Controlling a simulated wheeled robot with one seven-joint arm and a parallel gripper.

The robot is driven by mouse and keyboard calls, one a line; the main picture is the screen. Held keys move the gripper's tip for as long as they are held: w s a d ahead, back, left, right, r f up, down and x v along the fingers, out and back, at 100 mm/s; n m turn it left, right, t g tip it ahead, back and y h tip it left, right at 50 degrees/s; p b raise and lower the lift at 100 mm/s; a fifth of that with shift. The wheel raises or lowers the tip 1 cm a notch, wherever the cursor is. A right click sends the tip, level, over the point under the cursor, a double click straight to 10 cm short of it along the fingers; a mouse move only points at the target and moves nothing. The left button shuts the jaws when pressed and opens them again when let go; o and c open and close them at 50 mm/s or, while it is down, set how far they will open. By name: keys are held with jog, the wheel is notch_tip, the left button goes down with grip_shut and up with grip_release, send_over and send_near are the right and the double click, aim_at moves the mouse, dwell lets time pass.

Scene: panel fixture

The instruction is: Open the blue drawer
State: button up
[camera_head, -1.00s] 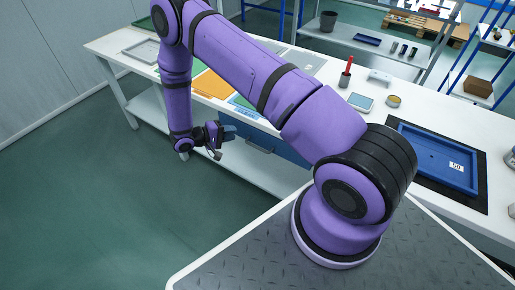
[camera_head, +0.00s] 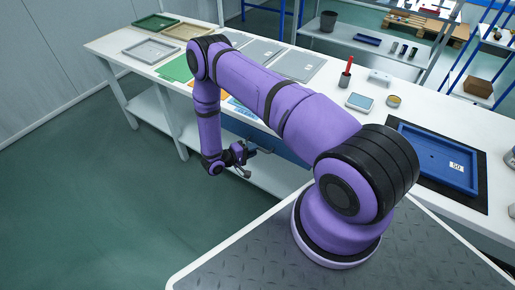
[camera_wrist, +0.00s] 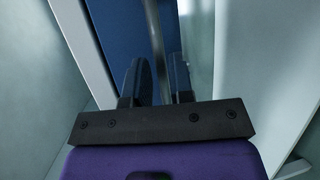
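The blue drawer (camera_head: 285,148) sits under the white worktop in the head view, partly hidden behind my arm. Its blue front (camera_wrist: 118,30) fills the upper middle of the wrist view and looks closed. A grey metal handle bar (camera_wrist: 155,38) runs in front of it. My gripper (camera_head: 247,160) is at the drawer's left end, below the worktop edge. In the wrist view my gripper (camera_wrist: 161,80) has its two dark fingers on either side of the handle bar's line, with a narrow gap between them. Contact with the bar cannot be made out.
The white workbench (camera_head: 420,100) carries grey and green trays (camera_head: 155,22), a blue tray (camera_head: 435,155), a small device (camera_head: 360,102) and a red-handled tool (camera_head: 347,70). A lower shelf (camera_head: 265,175) lies beneath the drawer. The green floor at left is clear.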

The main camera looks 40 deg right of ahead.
jog(key=shift+s+d+f, duration=0.1)
jog(key=shift+d+f, duration=0.05)
jog(key=shift+d, duration=0.6)
jog(key=shift+d+f, duration=0.1)
jog(key=shift+d, duration=0.6)
grip_shut()
jog(key=s+a, duration=0.3)
jog(key=a, duration=0.6)
jog(key=s+a, duration=0.3)
jog(key=a, duration=0.6)
jog(key=s+a, duration=0.3)
jog(key=a, duration=0.6)
jog(key=shift+s, duration=0.3)
grip_release()
jog(key=shift+d, duration=0.1)
